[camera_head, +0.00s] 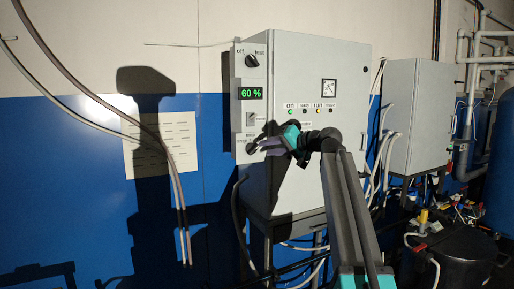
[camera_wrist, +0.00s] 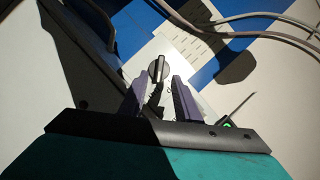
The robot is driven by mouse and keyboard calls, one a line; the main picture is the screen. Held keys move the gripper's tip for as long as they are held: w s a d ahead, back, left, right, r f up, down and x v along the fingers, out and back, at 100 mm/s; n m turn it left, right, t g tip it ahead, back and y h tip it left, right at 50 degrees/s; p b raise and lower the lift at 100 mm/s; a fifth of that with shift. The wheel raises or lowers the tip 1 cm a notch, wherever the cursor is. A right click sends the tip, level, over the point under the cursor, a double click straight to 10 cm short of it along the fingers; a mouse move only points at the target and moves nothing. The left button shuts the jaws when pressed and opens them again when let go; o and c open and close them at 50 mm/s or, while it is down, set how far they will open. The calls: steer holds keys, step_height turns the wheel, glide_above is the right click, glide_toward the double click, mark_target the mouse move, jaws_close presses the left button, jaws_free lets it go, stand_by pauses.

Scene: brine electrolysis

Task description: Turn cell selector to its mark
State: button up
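A grey cabinet (camera_head: 300,60) carries a narrow control panel with a black rotary knob (camera_head: 251,61) at its top and a second dark knob (camera_head: 251,148) at its bottom. The labels are too small to tell which is the cell selector. My gripper (camera_head: 262,146) is at the lower knob, partly overlapping it. In the wrist view, a round black knob (camera_wrist: 159,70) with a raised bar handle lies just ahead of and between my gripper's fingertips (camera_wrist: 159,82). The fingers are apart, with a gap around the handle; contact is not visible. The knob's mark is not legible.
Indicator lights and a gauge (camera_head: 329,88) are on the cabinet front. Cables (camera_head: 160,140) hang at left before a wall sheet (camera_head: 148,160). A second cabinet (camera_head: 415,110) stands at right.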

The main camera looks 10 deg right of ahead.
mark_target(256, 149)
steer(key=p+x, duration=0.2)
steer(key=x, duration=0.3)
steer(key=shift+w+a, duration=0.15)
steer(key=shift+w, duration=0.2)
steer(key=shift+w+a+f, duration=0.25)
steer(key=shift+w+a, duration=0.05)
steer(key=shift+w, duration=0.15)
jaws_close()
